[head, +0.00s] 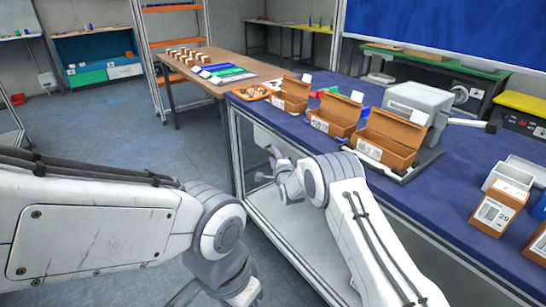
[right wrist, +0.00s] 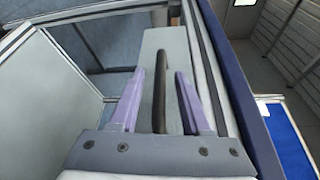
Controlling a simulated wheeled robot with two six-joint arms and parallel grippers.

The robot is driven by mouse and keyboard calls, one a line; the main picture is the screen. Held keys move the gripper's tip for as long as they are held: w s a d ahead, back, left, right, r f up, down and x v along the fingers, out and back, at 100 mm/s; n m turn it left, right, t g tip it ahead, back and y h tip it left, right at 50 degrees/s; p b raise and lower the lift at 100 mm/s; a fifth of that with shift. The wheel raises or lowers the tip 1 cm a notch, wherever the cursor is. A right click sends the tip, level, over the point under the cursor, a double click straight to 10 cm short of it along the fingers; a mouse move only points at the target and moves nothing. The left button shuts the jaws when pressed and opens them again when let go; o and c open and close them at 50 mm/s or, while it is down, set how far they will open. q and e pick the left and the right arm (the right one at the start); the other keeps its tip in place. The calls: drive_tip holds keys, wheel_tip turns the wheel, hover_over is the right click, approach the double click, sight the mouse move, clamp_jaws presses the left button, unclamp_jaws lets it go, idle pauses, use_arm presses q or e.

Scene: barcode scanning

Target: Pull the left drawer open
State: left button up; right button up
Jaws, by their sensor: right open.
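The drawer front (right wrist: 150,42) is a narrow light-grey panel under the blue tabletop in the right wrist view. A dark bar handle (right wrist: 161,92) runs along it. My right gripper (right wrist: 159,74) is open, with one purple finger on each side of the handle; I cannot tell whether either touches it. In the head view my right gripper (head: 276,164) is at the front of the table frame, below the tabletop edge, and the drawer there is mostly hidden by it.
The blue tabletop (head: 465,160) carries orange-brown bins (head: 388,138), a grey machine (head: 418,102) and labelled boxes (head: 498,208) at the right. The table's metal frame (head: 236,150) stands beside my right gripper. The blue-grey floor (head: 120,130) at the left is clear.

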drive_tip(key=shift+w, duration=0.35)
clamp_jaws()
drive_tip(key=shift+f, duration=0.1)
idle(1.2)
